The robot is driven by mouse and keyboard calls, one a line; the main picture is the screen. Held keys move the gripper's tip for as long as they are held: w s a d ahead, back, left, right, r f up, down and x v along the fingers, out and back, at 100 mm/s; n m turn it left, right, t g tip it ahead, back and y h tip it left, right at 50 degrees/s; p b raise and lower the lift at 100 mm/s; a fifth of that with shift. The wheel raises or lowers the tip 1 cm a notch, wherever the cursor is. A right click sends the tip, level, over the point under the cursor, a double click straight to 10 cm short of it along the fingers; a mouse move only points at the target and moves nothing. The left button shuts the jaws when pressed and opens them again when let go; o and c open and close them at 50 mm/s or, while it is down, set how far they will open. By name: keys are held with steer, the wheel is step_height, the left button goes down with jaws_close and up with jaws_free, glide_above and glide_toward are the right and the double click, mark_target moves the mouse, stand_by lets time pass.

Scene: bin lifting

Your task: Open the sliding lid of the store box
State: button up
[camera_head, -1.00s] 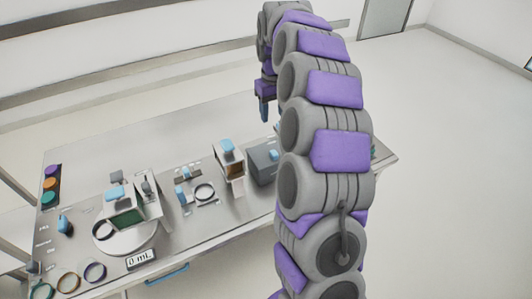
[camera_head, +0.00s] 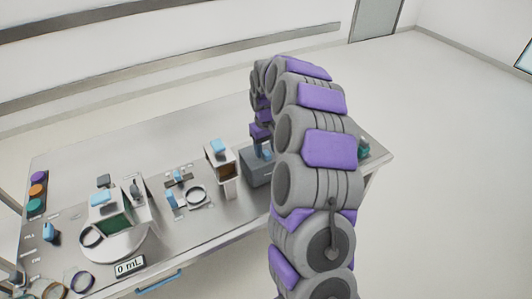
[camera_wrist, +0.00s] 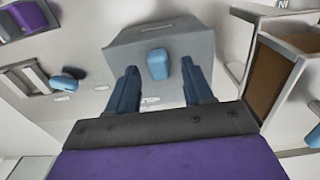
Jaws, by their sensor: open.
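The store box appears to be the grey box (camera_head: 256,172) toward the right part of the table, and it fills the upper middle of the wrist view (camera_wrist: 190,42). A blue handle (camera_wrist: 158,64) sits on its lid, which looks closed. My gripper (camera_head: 262,150) is down at the box's top. In the wrist view, my open blue fingers (camera_wrist: 161,68) stand on either side of the handle, with gaps showing between them and it. My arm hides part of the box in the head view.
A brown-fronted box with a blue top (camera_head: 218,148) stands close left of the store box. A round white platform (camera_head: 112,248) with a green-windowed device and several rings lie further left. A small green object (camera_head: 363,149) is near the right table edge.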

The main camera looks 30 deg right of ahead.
steer(key=shift+d+f, duration=0.15)
steer(key=shift+f, duration=0.6)
steer(key=shift+c, duration=0.2)
steer(key=shift+c, duration=0.7)
jaws_close()
